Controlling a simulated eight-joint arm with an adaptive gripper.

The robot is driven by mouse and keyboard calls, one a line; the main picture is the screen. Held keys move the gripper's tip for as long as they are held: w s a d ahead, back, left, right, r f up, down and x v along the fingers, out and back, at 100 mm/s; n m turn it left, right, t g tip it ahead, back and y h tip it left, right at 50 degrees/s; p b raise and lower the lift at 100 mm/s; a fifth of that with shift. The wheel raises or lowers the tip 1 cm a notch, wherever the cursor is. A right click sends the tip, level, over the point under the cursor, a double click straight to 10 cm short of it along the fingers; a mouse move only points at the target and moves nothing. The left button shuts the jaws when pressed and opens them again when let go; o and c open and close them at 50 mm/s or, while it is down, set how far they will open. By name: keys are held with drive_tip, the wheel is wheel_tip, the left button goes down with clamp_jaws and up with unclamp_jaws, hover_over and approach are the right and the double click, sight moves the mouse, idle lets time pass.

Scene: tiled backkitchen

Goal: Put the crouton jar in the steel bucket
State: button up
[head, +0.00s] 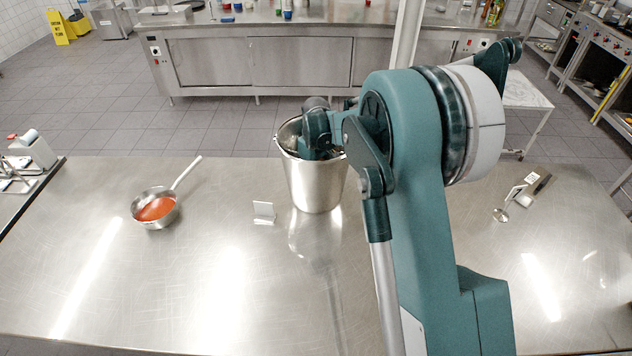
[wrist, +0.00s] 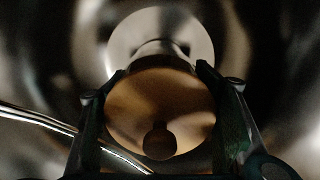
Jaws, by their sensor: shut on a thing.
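A pale disc lies beyond the jar; I cannot tell whether the jar touches the bucket's bottom. The jar is hidden in the head view.
A saucepan (head: 155,208) of red sauce stands at the left, its handle pointing up and right. The front left tabletop is clear.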

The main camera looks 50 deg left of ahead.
drive_tip(key=shift+f, duration=0.45)
drive_tip(key=shift+f, duration=0.15)
drive_tip(key=o, duration=1.2)
drive_tip(key=shift+o, duration=0.2)
wheel_tip(320, 180, up, 12)
drive_tip(key=shift+r+b, duration=0.2)
drive_tip(key=shift+b, duration=0.1)
